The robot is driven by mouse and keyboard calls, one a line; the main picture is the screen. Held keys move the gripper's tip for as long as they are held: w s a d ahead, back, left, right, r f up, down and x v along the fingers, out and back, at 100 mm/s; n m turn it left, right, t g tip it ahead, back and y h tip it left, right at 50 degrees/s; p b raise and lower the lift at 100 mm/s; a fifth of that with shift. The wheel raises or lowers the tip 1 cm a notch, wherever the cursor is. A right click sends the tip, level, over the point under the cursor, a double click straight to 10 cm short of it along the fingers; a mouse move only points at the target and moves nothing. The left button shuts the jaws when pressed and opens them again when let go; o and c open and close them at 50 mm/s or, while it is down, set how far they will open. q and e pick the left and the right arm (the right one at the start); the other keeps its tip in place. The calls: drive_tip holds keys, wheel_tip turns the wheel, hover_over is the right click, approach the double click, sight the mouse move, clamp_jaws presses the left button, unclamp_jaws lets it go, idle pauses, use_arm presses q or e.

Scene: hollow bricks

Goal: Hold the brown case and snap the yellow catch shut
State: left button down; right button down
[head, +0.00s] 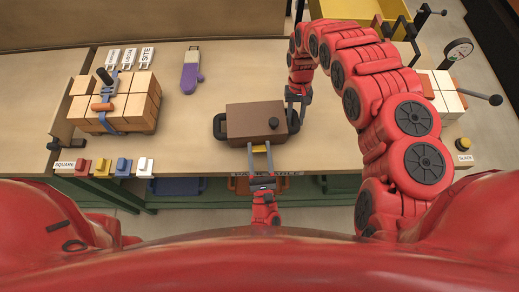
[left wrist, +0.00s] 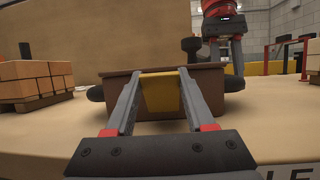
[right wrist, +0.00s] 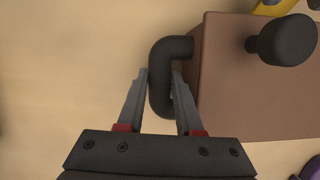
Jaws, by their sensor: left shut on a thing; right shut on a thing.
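The brown case (head: 250,112) sits on the workbench with a black knob (head: 273,123) on top and black handles on both sides. The yellow catch (head: 259,149) is on its near face. My left gripper (left wrist: 164,74) is shut on the yellow catch (left wrist: 164,95), one finger along each side of it. Whether the catch is fully flat against the case I cannot tell. My right gripper (right wrist: 159,74) is shut on the case's right-hand handle (right wrist: 159,95), one finger on each side of its bar. In the head view, my right arm partly hides this handle.
A pallet of bricks (head: 140,103) with a blue strap stands at the left. A purple tool (head: 189,78) lies behind it to the right.

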use_arm(q)
drive_tip(key=shift+w+g, duration=0.1)
drive_tip(key=shift+g, duration=0.2)
drive_tip(key=shift+w+r+g, duration=0.15)
drive_tip(key=shift+r+g, duration=0.05)
drive_tip(key=shift+g, duration=0.3)
drive_tip(key=shift+d, duration=0.1)
drive_tip(key=shift+c, duration=1.2)
unclamp_jaws()
drive_tip(key=a+v, duration=0.1)
drive_tip(key=v, duration=1.1)
drive_tip(key=shift+d, duration=0.4)
drive_tip(key=shift+r, duration=0.1)
